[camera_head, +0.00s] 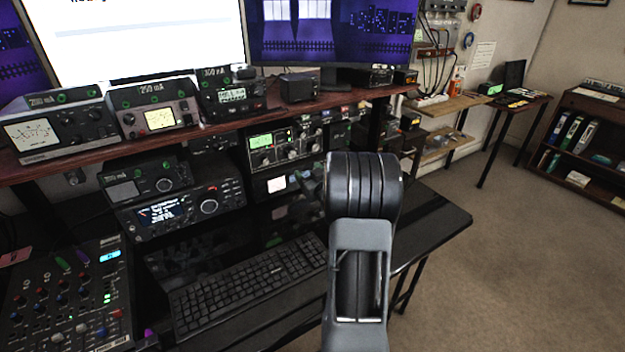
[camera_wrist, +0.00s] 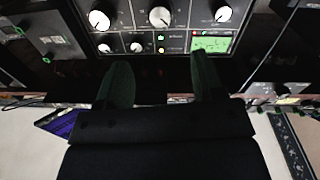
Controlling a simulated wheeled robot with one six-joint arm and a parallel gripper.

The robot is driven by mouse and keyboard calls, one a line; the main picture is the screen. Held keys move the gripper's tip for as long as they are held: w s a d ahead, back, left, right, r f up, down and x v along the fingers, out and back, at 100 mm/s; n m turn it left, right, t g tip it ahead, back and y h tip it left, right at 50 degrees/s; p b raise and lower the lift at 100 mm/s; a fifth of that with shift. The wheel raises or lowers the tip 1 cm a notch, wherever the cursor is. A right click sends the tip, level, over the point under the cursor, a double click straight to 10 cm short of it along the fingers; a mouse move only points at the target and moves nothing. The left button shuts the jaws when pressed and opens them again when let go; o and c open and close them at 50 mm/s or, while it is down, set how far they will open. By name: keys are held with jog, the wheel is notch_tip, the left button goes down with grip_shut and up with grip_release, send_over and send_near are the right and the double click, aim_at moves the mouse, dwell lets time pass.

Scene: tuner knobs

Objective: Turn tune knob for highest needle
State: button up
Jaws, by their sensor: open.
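A black radio unit (camera_head: 285,158) with a green-lit display (camera_head: 261,141) sits below the wooden shelf in the head view. In the wrist view, which looks upside down, a black panel shows white knobs, with a large middle knob (camera_wrist: 160,16), a left knob (camera_wrist: 100,20) and a right knob (camera_wrist: 223,14). Its green-lit display (camera_wrist: 210,44) is below the right knob; a needle cannot be made out clearly. Knob labels are too small to read. My gripper (camera_wrist: 162,72) is open and empty, fingers pointing at the panel, apart from the knobs. My arm hides the gripper in the head view.
The shelf (camera_head: 215,130) carries several meter units, among them a left one with a white needle dial (camera_head: 32,134). A keyboard (camera_head: 250,283) and a mixer (camera_head: 68,300) lie on the desk below. Open floor (camera_head: 510,260) is at the right.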

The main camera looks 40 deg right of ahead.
aim_at(292, 155)
jog(key=shift+s+a, duration=0.15)
jog(key=shift+s, duration=0.55)
jog(key=shift+s+a, duration=0.1)
jog(key=shift+s, duration=0.55)
dwell(0.6)
jog(key=w+b, duration=0.4)
jog(key=w+d+b, duration=0.1)
jog(key=w+b, duration=0.4)
jog(key=w+d+b, duration=0.1)
jog(key=w+b, duration=0.3)
jog(key=shift+w+d+r+b, duration=0.1)
jog(key=shift+w+d+b, duration=0.15)
jog(key=shift+w+b, duration=0.1)
dwell(0.3)
jog(key=shift+c, duration=0.3)
